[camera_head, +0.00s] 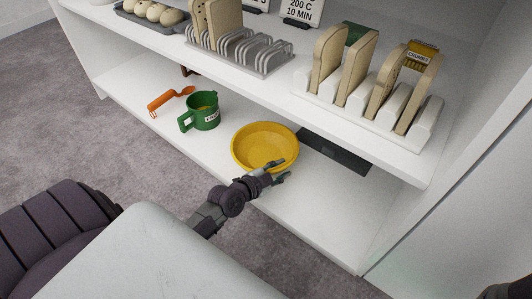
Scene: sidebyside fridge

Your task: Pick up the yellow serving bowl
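The yellow serving bowl (262,141) sits upright on the lower white shelf, near the shelf's front edge. My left gripper (282,171) is at the bowl's near right rim. Its fingers look parted, one over the rim and one outside it, with no clear grip on the bowl. I cannot tell whether they touch it. The gripper hides a small part of the near rim. A dark part, perhaps of my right arm, is cut off at the bottom right corner; no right fingers show.
A green mug (204,112) and an orange utensil (168,98) lie left of the bowl. A dark flat tray (336,151) is behind it on the right. The upper shelf (285,92) with toast racks overhangs the back. The lower shelf's right end is clear.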

